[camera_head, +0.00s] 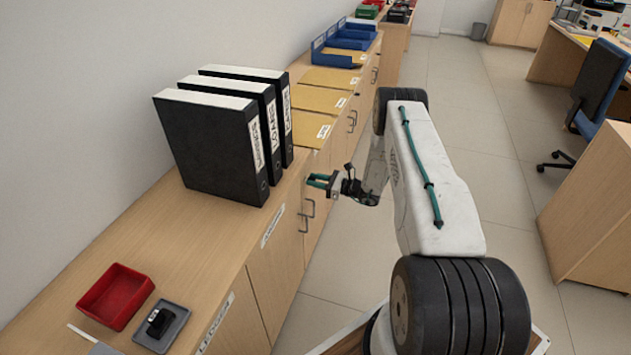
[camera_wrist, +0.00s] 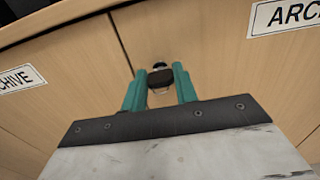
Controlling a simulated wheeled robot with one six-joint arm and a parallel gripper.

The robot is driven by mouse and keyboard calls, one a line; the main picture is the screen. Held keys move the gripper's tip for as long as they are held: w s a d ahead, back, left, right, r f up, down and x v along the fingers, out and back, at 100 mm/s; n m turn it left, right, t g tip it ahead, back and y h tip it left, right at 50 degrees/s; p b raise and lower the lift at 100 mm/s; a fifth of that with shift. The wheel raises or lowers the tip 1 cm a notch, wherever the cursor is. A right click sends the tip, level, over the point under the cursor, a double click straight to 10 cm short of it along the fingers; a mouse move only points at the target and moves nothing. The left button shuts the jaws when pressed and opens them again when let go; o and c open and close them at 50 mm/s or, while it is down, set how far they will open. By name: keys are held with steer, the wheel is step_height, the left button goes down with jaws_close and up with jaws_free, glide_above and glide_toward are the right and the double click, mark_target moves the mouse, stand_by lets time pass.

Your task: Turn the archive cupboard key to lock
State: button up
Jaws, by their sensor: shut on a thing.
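The archive cupboard (camera_wrist: 220,68) has light wood doors with white "ARCHIVE" labels (camera_wrist: 285,15), one of them cut off at the right edge of the wrist view. The key (camera_wrist: 160,76) has a dark head and sits at the cupboard front, between my fingertips. My gripper (camera_wrist: 160,80) has teal fingers, and they are shut on the key head. In the head view my gripper (camera_head: 320,181) reaches the cupboard front below the binders. The key cannot be made out there. The key's shaft and its turn angle are hard to tell.
Black binders (camera_head: 215,145) stand on the counter above my gripper. Metal door handles (camera_head: 306,215) stick out close to it. A red tray (camera_head: 117,295) and a grey tray (camera_head: 160,328) lie nearer. The floor (camera_head: 470,180) to the right is clear up to a blue chair (camera_head: 600,90).

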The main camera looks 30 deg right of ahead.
steer(key=shift+n, duration=0.3)
steer(key=shift+s+a+f+n, duration=0.1)
steer(key=shift+n, duration=4.2)
steer(key=shift+s+a+f+n, duration=0.1)
steer(key=shift+n, duration=4.2)
steer(key=o, duration=1)
steer(key=shift+w, duration=0.1)
steer(key=v, duration=0.8)
